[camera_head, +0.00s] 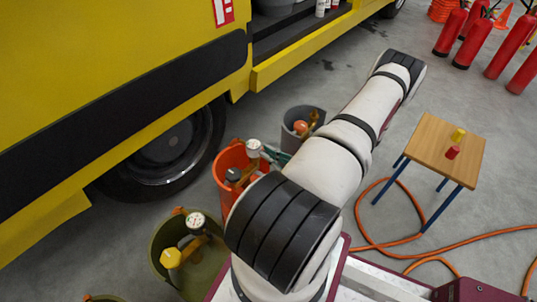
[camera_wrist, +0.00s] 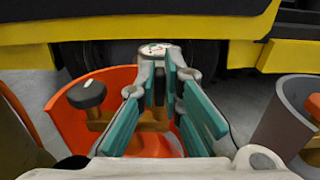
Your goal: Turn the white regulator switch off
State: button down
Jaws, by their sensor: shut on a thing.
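In the wrist view my gripper (camera_wrist: 160,68) has its teal-padded fingers close together over the orange bucket (camera_wrist: 65,120), just in front of a white-faced gauge (camera_wrist: 152,47). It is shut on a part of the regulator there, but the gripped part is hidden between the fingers. The regulator's brass body (camera_wrist: 98,122) and a dark round knob (camera_wrist: 86,94) show beside and below the fingers. In the head view the orange bucket (camera_head: 226,190), gauge (camera_head: 253,146) and dark knob (camera_head: 233,174) are left of my arm, which hides most of the gripper. No white switch is clearly visible.
A green bucket (camera_head: 158,262) with a yellow-knobbed regulator (camera_head: 171,257) stands nearer left. A grey bucket (camera_head: 288,128) with an orange knob (camera_head: 300,127) stands beyond. The yellow truck (camera_head: 110,50) is close behind. A small wooden table (camera_head: 425,150) and an orange hose (camera_head: 400,250) are right.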

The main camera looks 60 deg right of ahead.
jog(key=shift+m, duration=0.3)
jog(key=m, duration=0.5)
jog(key=d+f+m+p, duration=0.1)
jog(key=m, duration=1.1)
jog(key=shift+s+d+f, duration=0.15)
jog(key=shift+f, duration=0.05)
jog(key=shift+m, duration=0.3)
jog(key=c, duration=1.7)
grip_release()
